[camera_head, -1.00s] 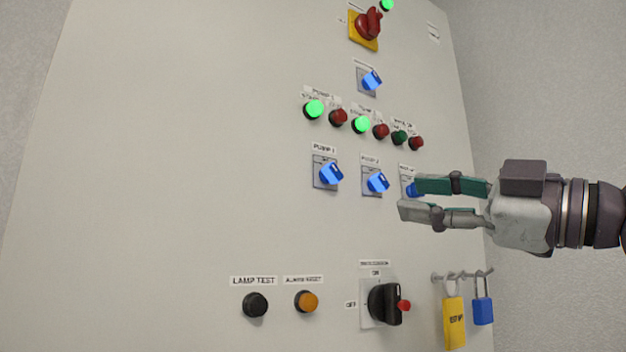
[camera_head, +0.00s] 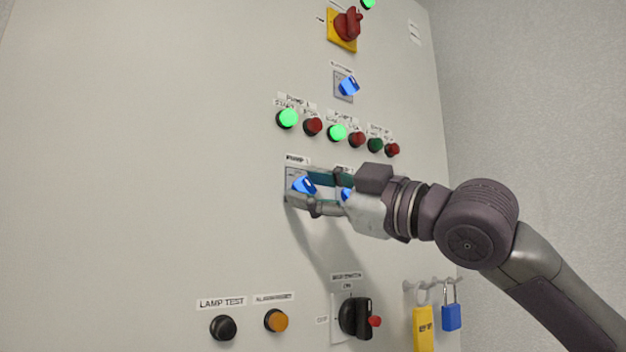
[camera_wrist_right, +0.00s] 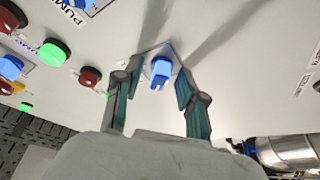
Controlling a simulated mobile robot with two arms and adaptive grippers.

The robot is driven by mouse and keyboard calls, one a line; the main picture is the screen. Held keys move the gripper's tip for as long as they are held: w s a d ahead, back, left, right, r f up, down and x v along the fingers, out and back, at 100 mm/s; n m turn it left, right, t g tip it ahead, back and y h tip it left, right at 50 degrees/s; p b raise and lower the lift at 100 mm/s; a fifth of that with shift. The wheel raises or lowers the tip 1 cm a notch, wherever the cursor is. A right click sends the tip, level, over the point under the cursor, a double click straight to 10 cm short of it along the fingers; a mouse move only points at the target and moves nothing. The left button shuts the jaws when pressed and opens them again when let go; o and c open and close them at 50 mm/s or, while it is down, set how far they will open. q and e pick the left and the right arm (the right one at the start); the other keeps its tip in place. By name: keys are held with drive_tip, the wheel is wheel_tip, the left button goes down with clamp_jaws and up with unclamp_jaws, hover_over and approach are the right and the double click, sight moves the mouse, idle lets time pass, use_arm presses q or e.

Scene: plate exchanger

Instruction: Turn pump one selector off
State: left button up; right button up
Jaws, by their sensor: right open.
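The pump one selector is a blue knob (camera_head: 303,186) on a square grey plate under the "PUMP 1" label in the head view. My right gripper (camera_head: 301,189) is open at this knob, one finger above it and one below. In the right wrist view a blue knob (camera_wrist_right: 160,72) shows between the two spread fingers of my right gripper (camera_wrist_right: 157,84), with visible gaps on both sides. The pump two selector (camera_head: 346,194) is mostly hidden behind my right gripper. My left gripper is not in view.
Above are lit green buttons (camera_head: 288,118) and red buttons (camera_head: 313,126). Below are a black lamp test button (camera_head: 223,327), an orange alarm reset button (camera_head: 276,320) and a black rotary switch (camera_head: 355,318). Padlocks (camera_head: 451,317) hang at the lower right. The panel's left side is bare.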

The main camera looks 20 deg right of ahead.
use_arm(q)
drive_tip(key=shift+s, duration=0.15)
use_arm(e)
clamp_jaws()
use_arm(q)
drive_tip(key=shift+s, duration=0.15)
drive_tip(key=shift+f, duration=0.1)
